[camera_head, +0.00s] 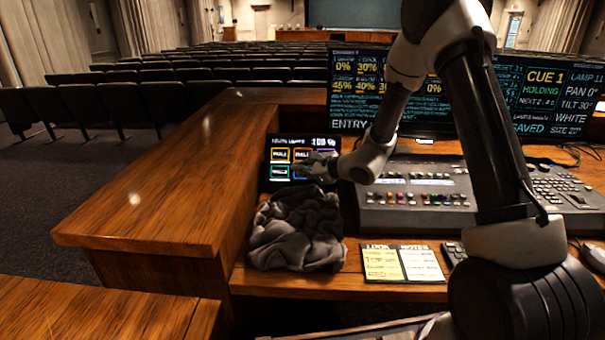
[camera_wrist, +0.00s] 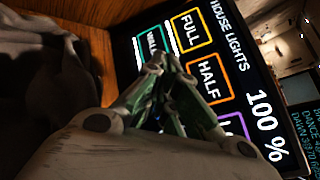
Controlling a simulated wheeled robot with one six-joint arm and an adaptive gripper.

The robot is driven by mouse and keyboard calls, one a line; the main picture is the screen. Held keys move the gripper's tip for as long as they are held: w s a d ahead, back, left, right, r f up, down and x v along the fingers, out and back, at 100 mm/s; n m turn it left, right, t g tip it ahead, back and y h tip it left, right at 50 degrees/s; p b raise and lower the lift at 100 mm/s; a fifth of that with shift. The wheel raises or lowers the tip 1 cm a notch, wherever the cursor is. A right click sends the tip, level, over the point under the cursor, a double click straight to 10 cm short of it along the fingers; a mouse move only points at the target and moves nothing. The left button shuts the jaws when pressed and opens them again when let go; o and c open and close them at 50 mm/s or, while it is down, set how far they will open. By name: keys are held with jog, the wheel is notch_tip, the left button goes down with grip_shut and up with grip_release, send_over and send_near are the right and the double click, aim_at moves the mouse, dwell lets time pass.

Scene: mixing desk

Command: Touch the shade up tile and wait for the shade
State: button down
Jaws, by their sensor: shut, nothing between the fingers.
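The touch panel (camera_head: 291,141) headed HOUSE LIGHTS stands at the left end of the desk and reads 100 %. It also fills the wrist view (camera_wrist: 242,76). A yellow FULL tile (camera_wrist: 190,32), an orange HALF tile (camera_wrist: 208,80), a teal tile (camera_wrist: 152,42) that seems to read WALL and part of a purple tile (camera_wrist: 234,126) show. No tile can be read as shade up; my fingers cover part of the lower row. My gripper (camera_wrist: 160,66) is shut and empty, its tips over the lower row. Whether they touch the glass cannot be told. My gripper (camera_head: 306,166) is also at the panel in the head view.
A crumpled dark cloth (camera_head: 297,232) lies just in front of the panel, beside a wooden ledge (camera_head: 165,165). A control console (camera_head: 415,210) stands to the right, with monitors (camera_head: 345,90) behind it. A sheet of notes (camera_head: 402,263) lies at the desk's front.

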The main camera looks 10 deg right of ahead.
jog(key=shift+w, duration=0.1)
jog(key=shift+w+d+f, duration=0.1)
jog(key=shift+w+f, duration=0.1)
jog(key=shift+w, duration=0.1)
